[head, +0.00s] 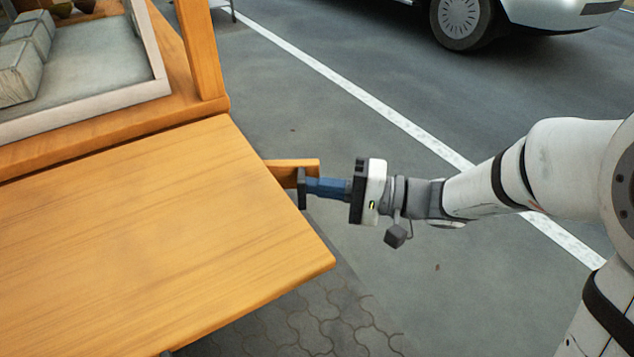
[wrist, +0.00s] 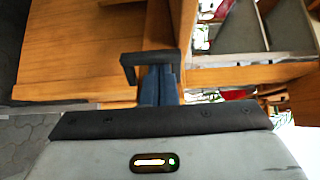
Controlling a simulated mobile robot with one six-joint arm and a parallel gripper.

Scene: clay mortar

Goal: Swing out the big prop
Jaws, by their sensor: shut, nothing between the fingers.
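The wooden prop (head: 308,166) shows as a short bar end sticking out past the right edge of the raised wooden leaf (head: 150,240); the leaf hides the rest. My gripper (head: 303,188) is at the end of the prop, just right of the leaf's edge. Its blue fingers are shut together, with nothing held between them. A dark angled piece sits at the fingertips, close to the prop; I cannot tell whether it touches. In the wrist view the shut blue fingers (wrist: 160,84) and the dark angled piece (wrist: 150,60) are in front of wooden panels.
The wooden stall (head: 205,50) stands behind the leaf, with a grey tray (head: 110,97) of pale blocks on it. A parked car (head: 540,12) is at the back right. The paved ground right of the leaf is clear apart from my arm.

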